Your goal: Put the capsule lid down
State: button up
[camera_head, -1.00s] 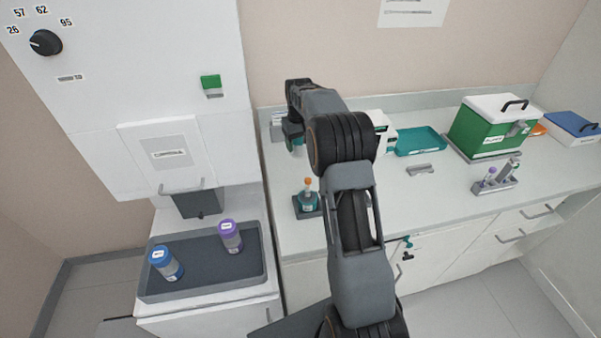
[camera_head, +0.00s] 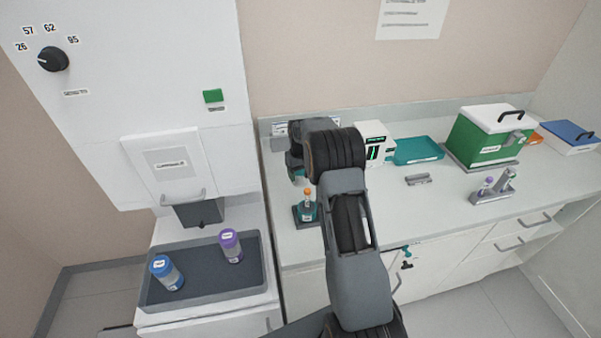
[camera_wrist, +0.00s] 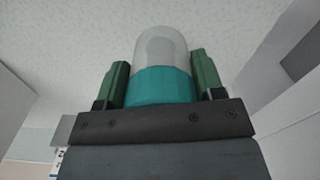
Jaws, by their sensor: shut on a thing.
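My gripper (camera_wrist: 160,85) is shut on the capsule lid (camera_wrist: 162,88), which has a teal band and a clear, rounded dome. In the wrist view the lid sits between the two green fingers, with its dome pointing up in the picture. In the head view my gripper (camera_head: 296,172) is over the left part of the white counter (camera_head: 400,205), behind a small teal bottle with an orange top (camera_head: 307,208) on a dark base. My arm and gripper mostly hide the lid there, and I cannot tell whether it touches the counter.
A white device (camera_head: 374,142), a teal tray (camera_head: 418,151), a green box (camera_head: 485,140) and a tube rack (camera_head: 492,193) stand to the right. A small grey piece (camera_head: 418,179) lies mid-counter. At left, a dark tray (camera_head: 205,290) holds a blue-capped jar (camera_head: 167,273) and a purple-capped jar (camera_head: 231,246).

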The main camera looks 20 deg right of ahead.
jog(key=shift+f, duration=0.1)
jog(key=o, duration=1)
notch_tip(320, 180, up, 12)
jog(key=shift+b, duration=1)
jog(key=s+a+r+t, duration=0.2)
jog(key=s+a+r, duration=0.55)
jog(key=s, duration=0.45)
jog(key=s+a+f, duration=0.1)
jog(key=s, duration=0.5)
jog(key=s+a+f+t, duration=0.1)
jog(key=s+a, duration=0.1)
jog(key=s, duration=0.4)
jog(key=s+a+f+t, duration=0.1)
jog(key=s, duration=0.5)
jog(key=shift+a+f, duration=0.1)
jog(key=shift+a, duration=0.3)
